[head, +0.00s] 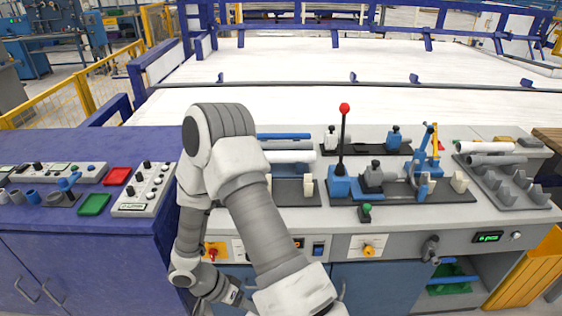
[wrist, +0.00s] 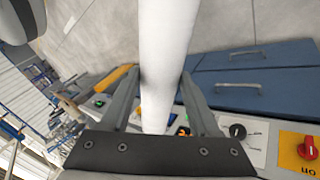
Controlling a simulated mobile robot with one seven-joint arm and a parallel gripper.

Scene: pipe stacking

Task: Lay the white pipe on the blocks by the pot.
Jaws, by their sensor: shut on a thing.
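My gripper (wrist: 162,88) shows in the wrist view, with its two grey fingers shut on a white pipe (wrist: 166,35). The pipe runs from the top edge down between the fingers to the gripper's dark base. It is held in front of the bench's blue drawers. In the head view I cannot make out my gripper or this held pipe. Pale blocks (head: 308,185) stand on a dark plate on the bench, partly hidden by my arm. More pale blocks (head: 460,181) stand on the dark plate farther right. I cannot clearly identify a pot.
Blue, white (head: 286,144) and grey pipes lie behind the left plate. A red-knobbed lever (head: 344,108) rises mid-bench. A rack (head: 512,198) with pipes stands at the right. A blue cabinet (head: 75,235) with trays and a control box is left. A red knob (wrist: 308,148) sits on the bench front.

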